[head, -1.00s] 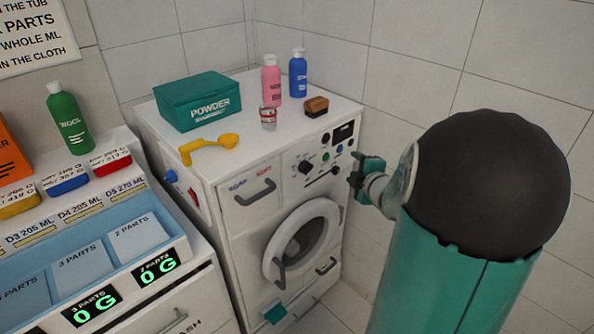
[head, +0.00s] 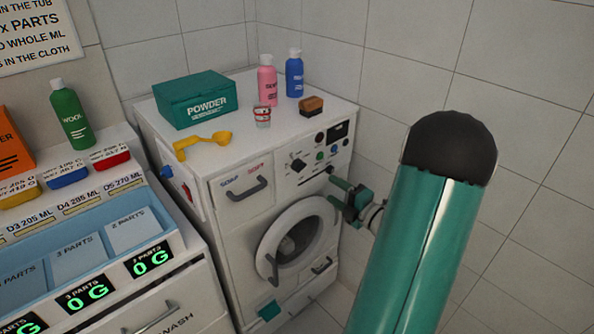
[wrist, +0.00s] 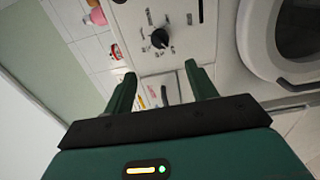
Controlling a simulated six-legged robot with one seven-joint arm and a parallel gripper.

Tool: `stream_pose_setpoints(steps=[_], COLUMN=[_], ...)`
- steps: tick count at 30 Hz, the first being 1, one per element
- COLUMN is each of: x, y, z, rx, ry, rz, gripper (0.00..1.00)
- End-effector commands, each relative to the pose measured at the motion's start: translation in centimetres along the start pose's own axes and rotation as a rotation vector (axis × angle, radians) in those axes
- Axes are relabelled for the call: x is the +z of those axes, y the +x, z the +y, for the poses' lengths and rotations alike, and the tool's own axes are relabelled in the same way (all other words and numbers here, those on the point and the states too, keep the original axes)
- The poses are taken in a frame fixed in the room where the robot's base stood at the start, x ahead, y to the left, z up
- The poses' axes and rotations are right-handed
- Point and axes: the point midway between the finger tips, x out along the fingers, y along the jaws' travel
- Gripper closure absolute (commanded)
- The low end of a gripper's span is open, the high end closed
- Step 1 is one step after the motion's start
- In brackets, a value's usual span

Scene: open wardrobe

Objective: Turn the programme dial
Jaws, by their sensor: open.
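The programme dial (head: 298,164) is a black knob on the white front panel of the washing machine (head: 235,205), right of the soap drawer. In the wrist view the dial (wrist: 160,38) sits beyond the fingertips, a little above the gap between them. My gripper (head: 342,186) is in front of the machine's right side, below and right of the dial. In the wrist view my gripper (wrist: 160,72) has its two green fingers spread, with nothing held between them. The fingers are apart from the dial.
A round door (head: 296,240) is below the panel. A tiled wall is at right.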

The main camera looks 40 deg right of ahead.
Motion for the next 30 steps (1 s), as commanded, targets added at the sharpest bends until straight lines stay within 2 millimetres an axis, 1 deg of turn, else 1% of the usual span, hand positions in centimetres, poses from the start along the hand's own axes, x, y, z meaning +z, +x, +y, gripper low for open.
stream_pose_setpoints(steps=[2, 5, 8, 18, 21, 25, 30], x=[0.1, 0.1, 0.1, 0.1, 0.1, 0.1, 0.2], y=[0.5, 1.7, 3.5, 10.3, 11.9, 13.2, 13.6], z=[0.0, 0.0, 0.0, 0.0, 0.0, 0.0, 0.0], rx=[0.001, 0.000, 0.000, 0.000, 0.000, 0.000, -0.002], ry=[-0.001, -0.001, 0.000, 0.001, 0.001, 0.001, 0.001], rz=[-0.001, -0.002, -0.003, -0.002, -0.002, -0.001, -0.003], gripper=[0.43, 0.43, 0.43, 0.43, 0.43, 0.43, 0.43])
